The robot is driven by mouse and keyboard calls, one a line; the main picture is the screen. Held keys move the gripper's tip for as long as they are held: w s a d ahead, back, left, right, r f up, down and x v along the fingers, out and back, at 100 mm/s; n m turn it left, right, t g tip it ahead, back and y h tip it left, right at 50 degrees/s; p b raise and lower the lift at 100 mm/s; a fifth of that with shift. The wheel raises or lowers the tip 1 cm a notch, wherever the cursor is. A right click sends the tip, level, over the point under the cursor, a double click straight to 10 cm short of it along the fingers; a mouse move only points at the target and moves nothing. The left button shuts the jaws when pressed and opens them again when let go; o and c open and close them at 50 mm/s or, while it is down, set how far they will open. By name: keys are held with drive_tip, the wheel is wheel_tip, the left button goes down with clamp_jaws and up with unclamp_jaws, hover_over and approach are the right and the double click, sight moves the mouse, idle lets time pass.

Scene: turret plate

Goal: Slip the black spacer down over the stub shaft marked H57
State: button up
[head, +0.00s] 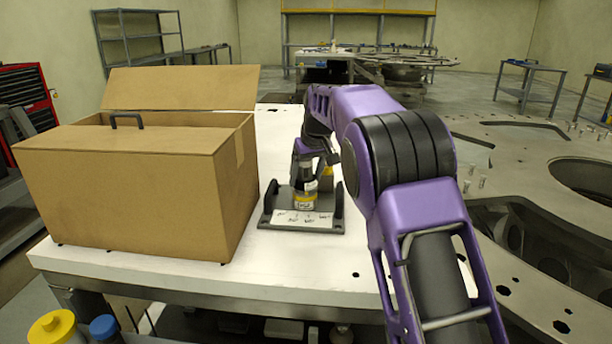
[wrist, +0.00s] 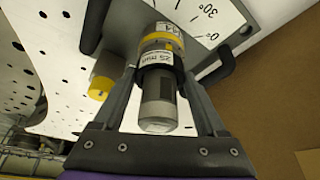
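In the wrist view, the fingers of my gripper (wrist: 160,70) stand on either side of a dark grey cylinder (wrist: 158,102) with a white "25 mm" label and yellow bands. Whether they press on it is unclear. A label on the far yellow band is only partly readable, so I cannot identify H57. I cannot tell a separate black spacer from the shaft. A second, yellow-banded post (wrist: 103,80) stands to the left in the wrist view.
The base plate has black handles (head: 271,197) and a white marked card (head: 304,219). It rests on a white worktable (head: 310,262). A large open cardboard box (head: 130,195) stands close on the left. A big grey metal plate with openings (head: 545,150) lies to the right.

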drive_tip(key=o, duration=0.4)
drive_tip(key=shift+r, duration=0.1)
drive_tip(key=p+v, duration=0.2)
drive_tip(key=v, duration=1.5)
drive_tip(key=shift+r, duration=0.15)
